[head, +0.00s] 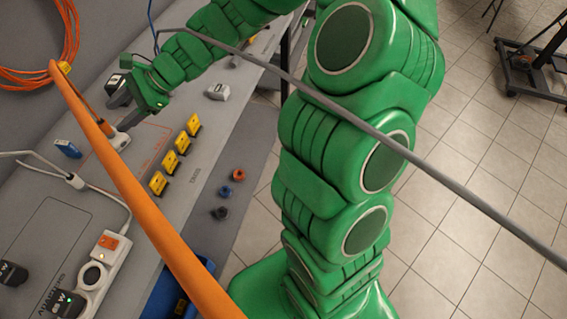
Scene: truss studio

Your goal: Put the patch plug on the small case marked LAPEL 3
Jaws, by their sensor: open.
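My gripper (119,108) is at the upper left of the head view, its grey fingers apart low over the grey bench. It is beside a white piece (119,140); I cannot tell whether they touch. Several yellow pieces with dark faces (170,162) stand in a row to its right and nearer. A small blue piece (68,148) lies to its left. A pale grey block (218,91) lies to its right. Dark small boxes (68,304) are at the lower left. No LAPEL 3 marking is readable, and I cannot tell which piece is the patch plug.
An orange bar (150,212) and a thin grey rod (430,164) cross the foreground. A white power strip (106,262) and a blue bin (205,268) are near. Orange (238,174), blue (226,191) and dark (220,213) round pieces sit along the edge. Tiled floor is right.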

